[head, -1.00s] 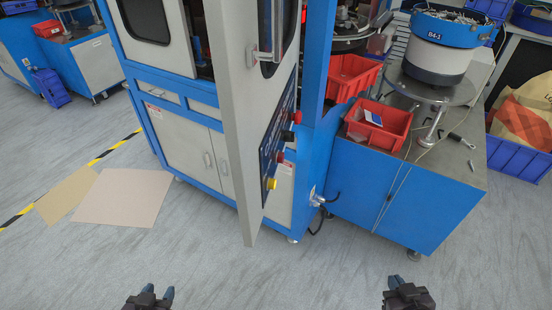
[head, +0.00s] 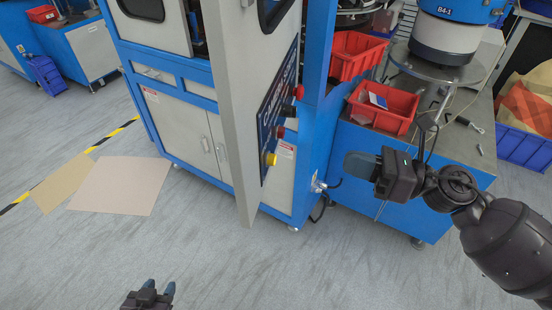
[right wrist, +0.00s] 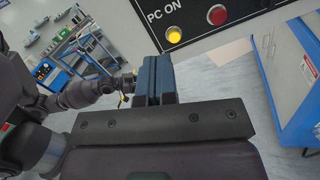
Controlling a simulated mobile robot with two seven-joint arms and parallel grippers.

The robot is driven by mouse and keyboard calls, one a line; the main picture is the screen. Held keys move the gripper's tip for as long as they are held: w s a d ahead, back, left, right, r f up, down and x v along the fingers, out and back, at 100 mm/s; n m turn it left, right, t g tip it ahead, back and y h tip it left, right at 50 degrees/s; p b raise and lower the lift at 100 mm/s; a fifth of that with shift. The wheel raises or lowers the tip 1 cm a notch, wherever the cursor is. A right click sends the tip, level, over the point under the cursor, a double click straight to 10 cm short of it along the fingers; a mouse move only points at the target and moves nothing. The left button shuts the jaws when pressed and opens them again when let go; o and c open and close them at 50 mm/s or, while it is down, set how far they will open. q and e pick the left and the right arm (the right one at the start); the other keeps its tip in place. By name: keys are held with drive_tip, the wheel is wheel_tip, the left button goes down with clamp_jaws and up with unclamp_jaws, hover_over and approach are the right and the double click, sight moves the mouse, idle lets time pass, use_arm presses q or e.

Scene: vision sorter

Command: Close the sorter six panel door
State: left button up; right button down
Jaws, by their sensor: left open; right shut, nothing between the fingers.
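The sorter's grey door (head: 238,110) stands swung open toward me, its edge facing the head camera. A dark control panel (head: 275,115) with red and yellow buttons is on its right face. The panel also shows at the top of the right wrist view (right wrist: 205,15), with a lit yellow button and a red one. My right gripper (head: 352,165) is shut and empty, to the right of the door and apart from it, pointing left. My left gripper (head: 158,292) is open and empty at the bottom of the head view, well below the door.
The blue sorter cabinet (head: 303,190) stands behind the door. Red bins (head: 383,108) and a bowl feeder (head: 445,38) stand on a blue side cabinet (head: 365,205) at the right. Flat tan sheets (head: 120,185) lie on the floor at left. Floor in front is clear.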

drive_tip(key=s+n+g, duration=0.1)
drive_tip(key=n+g, duration=0.1)
drive_tip(key=n, duration=0.2)
drive_tip(key=p, duration=0.4)
approach(263, 157)
drive_tip(key=x, duration=0.6)
drive_tip(key=shift+s+a+r, duration=0.1)
drive_tip(key=shift+a+r, duration=0.1)
drive_tip(key=shift+r, duration=0.05)
drive_tip(key=shift+a, duration=0.5)
drive_tip(key=shift+a+f, duration=0.1)
drive_tip(key=shift+w+a, duration=0.1)
drive_tip(key=shift+w, duration=0.1)
